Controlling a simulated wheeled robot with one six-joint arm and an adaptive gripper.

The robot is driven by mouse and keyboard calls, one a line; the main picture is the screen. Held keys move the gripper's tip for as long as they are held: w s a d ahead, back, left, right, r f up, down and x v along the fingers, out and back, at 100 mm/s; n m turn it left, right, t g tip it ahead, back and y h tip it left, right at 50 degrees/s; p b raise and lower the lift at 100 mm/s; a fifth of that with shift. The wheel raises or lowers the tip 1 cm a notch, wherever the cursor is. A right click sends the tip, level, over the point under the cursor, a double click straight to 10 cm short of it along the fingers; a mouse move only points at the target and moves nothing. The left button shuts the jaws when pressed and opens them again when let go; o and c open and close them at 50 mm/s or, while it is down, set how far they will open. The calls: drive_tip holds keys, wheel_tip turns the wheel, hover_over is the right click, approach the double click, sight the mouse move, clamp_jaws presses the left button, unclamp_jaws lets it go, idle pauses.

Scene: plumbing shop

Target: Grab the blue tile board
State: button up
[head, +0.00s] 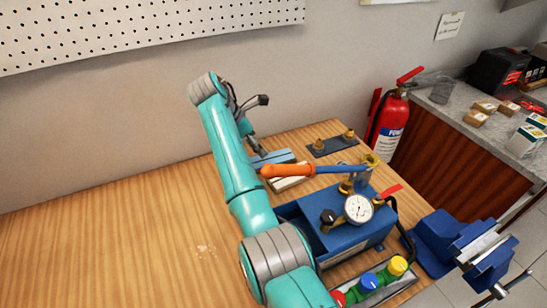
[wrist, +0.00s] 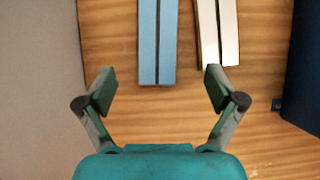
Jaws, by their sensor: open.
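The blue tile board (wrist: 148,48) lies on the wooden bench, a long light-blue strip with a dark groove along it. In the wrist view it runs from the top edge to just ahead of my open gripper (wrist: 160,90), lined up between the two fingers and a little left of their middle. Nothing is between the fingers. In the head view the blue board (head: 274,157) shows beside my gripper (head: 262,125), partly hidden by my arm. A similar cream board (wrist: 228,35) lies close to its right, apart from it.
A dark plate with brass fittings (head: 333,145) lies behind. A blue vise (head: 455,240) is at the right edge. The bench's left side is clear.

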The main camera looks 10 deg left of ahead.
sight(273, 159)
drive_tip(key=x, duration=0.9)
drive_tip(key=shift+w, duration=0.2)
drive_tip(key=c, duration=1.4)
